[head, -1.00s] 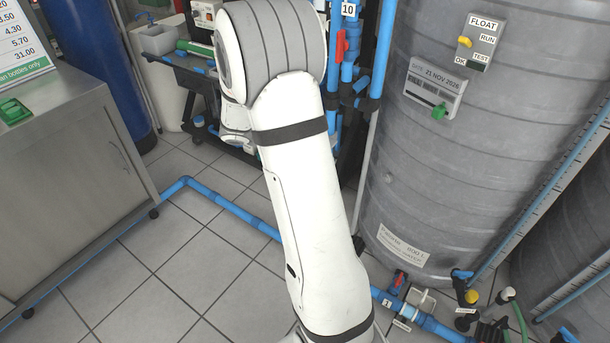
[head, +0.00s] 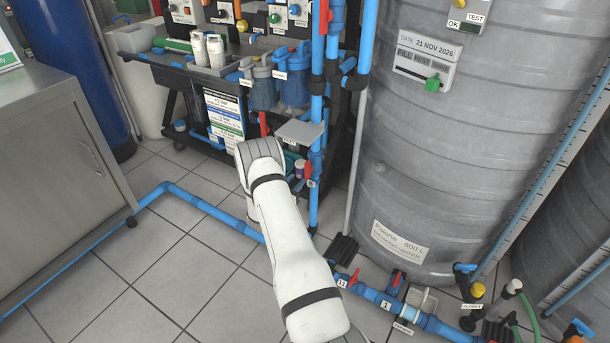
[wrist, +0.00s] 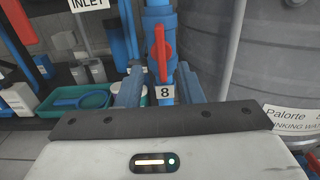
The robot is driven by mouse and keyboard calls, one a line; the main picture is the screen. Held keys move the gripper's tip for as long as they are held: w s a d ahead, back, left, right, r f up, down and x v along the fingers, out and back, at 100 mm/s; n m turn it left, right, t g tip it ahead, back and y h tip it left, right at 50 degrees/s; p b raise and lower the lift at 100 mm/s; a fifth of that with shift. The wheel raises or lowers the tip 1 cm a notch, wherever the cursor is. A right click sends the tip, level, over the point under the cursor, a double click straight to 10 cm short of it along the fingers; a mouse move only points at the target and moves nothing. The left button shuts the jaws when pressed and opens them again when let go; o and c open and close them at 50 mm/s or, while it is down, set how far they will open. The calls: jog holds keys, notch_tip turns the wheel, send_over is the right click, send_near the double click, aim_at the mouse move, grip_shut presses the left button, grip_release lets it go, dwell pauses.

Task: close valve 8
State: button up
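Valve 8 is in the wrist view, with a red lever (wrist: 162,48) on a vertical blue pipe. The lever lies roughly upright, along the pipe. Its white label "8" (wrist: 165,92) is just below. My gripper (wrist: 159,72) is open, one blue-grey finger on each side of the pipe and label, and the lever stands between and above the fingertips. I cannot tell whether the fingers touch anything. In the head view a red lever (head: 308,172) on the vertical pipe beside my arm's end seems to be the same valve. My gripper is not clearly visible there.
The grey ribbed tank (head: 440,150) stands right of the pipe. Filter housings (head: 292,85) and a bench are behind. Valve 11 (head: 343,282) and valve 1 (head: 390,290) sit on the floor pipe. A green tray (wrist: 75,101) is left in the wrist view. Floor at left is clear.

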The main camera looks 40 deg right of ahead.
aim_at(305, 171)
jog(key=b+x, duration=0.1)
jog(key=x, duration=0.6)
jog(key=shift+c, duration=0.4)
jog(key=shift+r, duration=0.1)
grip_shut()
jog(key=shift+d, duration=0.1)
